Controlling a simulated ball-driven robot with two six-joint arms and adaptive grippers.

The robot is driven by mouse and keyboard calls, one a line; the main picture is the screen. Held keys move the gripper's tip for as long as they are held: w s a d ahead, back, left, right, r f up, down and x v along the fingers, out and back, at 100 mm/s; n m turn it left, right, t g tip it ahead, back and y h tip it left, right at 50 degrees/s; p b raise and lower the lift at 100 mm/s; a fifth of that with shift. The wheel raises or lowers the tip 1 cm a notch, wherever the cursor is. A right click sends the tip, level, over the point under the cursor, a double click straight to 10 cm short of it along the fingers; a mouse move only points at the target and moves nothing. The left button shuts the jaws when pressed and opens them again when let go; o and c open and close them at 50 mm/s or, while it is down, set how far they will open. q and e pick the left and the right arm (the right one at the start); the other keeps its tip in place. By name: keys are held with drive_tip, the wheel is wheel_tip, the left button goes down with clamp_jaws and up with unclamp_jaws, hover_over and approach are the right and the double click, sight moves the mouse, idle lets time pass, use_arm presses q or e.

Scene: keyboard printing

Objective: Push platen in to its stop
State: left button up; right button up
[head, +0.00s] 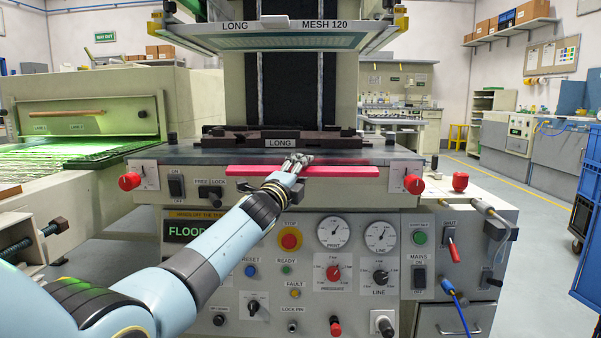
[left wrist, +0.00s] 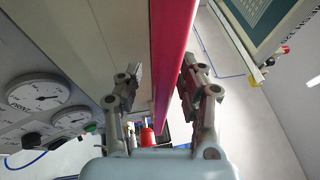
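The platen is a dark, low fixture (head: 240,138) with a "LONG" label, lying on the machine's grey bed below the raised screen. A red bar (head: 345,171) runs along the bed's front edge; it also shows in the left wrist view (left wrist: 172,50). My left gripper (head: 299,160) is at the middle of this bar. In the left wrist view the gripper (left wrist: 160,85) has its fingers apart, one on each side of the bar. A gap shows at the left finger; whether the right finger touches cannot be told. The stop cannot be made out. My right gripper is not in view.
The screen frame marked "MESH 120" (head: 280,42) hangs above the bed. Red knobs (head: 130,181) (head: 413,184) flank the bar. Below is a control panel with gauges (head: 333,231) and a red stop button (head: 290,239). A green-lit conveyor (head: 60,158) stands at left.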

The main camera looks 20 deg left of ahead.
use_arm(q)
drive_tip(key=shift+s, duration=0.1)
drive_tip(key=v, duration=1.1)
drive_tip(key=shift+s, duration=0.4)
drive_tip(key=shift+a+f, duration=0.1)
drive_tip(key=shift+f, duration=0.05)
